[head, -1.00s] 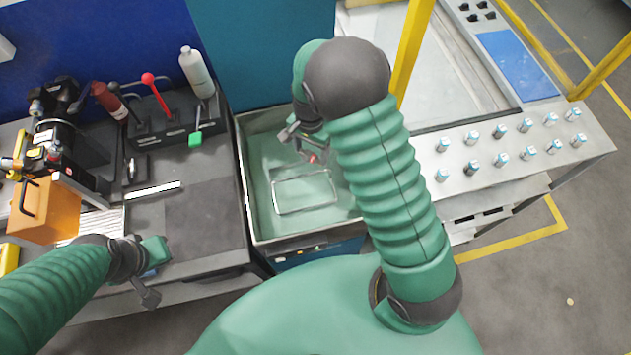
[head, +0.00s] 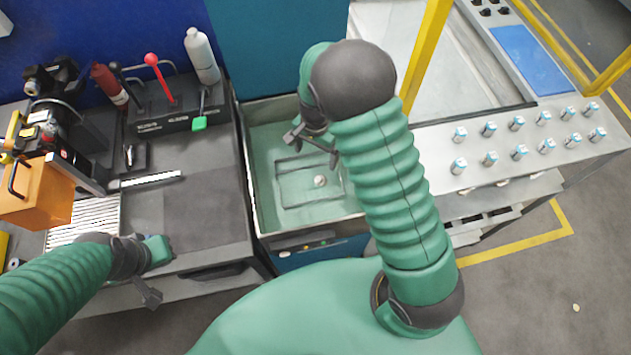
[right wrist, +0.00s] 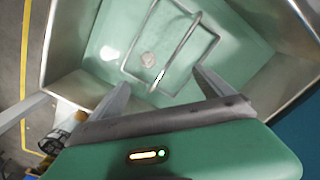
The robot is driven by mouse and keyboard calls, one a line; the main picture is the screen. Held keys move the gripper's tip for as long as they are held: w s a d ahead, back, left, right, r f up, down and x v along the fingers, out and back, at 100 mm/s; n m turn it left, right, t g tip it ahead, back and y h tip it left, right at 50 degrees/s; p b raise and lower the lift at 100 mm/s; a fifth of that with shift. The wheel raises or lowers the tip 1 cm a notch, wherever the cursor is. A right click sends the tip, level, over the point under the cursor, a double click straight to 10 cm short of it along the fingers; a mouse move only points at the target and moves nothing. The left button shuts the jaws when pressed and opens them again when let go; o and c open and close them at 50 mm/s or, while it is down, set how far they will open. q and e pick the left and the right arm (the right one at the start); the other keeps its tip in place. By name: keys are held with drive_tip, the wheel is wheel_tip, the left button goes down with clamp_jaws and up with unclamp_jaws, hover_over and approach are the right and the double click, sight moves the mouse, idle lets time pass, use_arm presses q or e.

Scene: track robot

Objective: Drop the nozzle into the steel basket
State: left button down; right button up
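The steel basket (head: 281,188) shows as a thin wire rectangle low in the green-lined basin. A small round pale thing, which looks like the nozzle (head: 320,181), lies within the wire outline. The right wrist view also shows the nozzle (right wrist: 147,60) inside the basket's wire (right wrist: 183,40), near one side. My right gripper (head: 312,147) is above the basin, its fingers spread and nothing between them; the right wrist view shows this gap (right wrist: 163,88) too. My left gripper (head: 151,296) hangs low by the front edge of the left bench; its finger opening is unclear.
The metal basin (head: 252,185) has raised walls around the basket. The left bench (head: 205,205) carries a white bottle (head: 201,56), a red-knobbed lever (head: 158,80) and an orange block (head: 35,192). Several small cylinders stand on the steel ledge (head: 440,140) at right.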

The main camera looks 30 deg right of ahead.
wheel_tip(320, 180, up, 17)
drive_tip(key=a, duration=0.3)
use_arm(q)
drive_tip(key=shift+w+a+f, duration=0.1)
drive_tip(key=shift+a+f, duration=0.25)
drive_tip(key=shift+a, duration=0.15)
use_arm(e)
drive_tip(key=s+f+n+t, duration=0.1)
drive_tip(key=s+f+n, duration=0.2)
drive_tip(key=s+n, duration=0.3)
drive_tip(key=s+a+f+n+t, duration=0.1)
drive_tip(key=s+f+n, duration=0.3)
drive_tip(key=s+n, duration=0.2)
drive_tip(key=shift+s+a+f+t, duration=0.3)
drive_tip(key=shift+s, duration=0.25)
use_arm(q)
drive_tip(key=shift+a, duration=0.2)
use_arm(e)
drive_tip(key=shift+s+a, duration=0.15)
drive_tip(key=shift+a, duration=0.05)
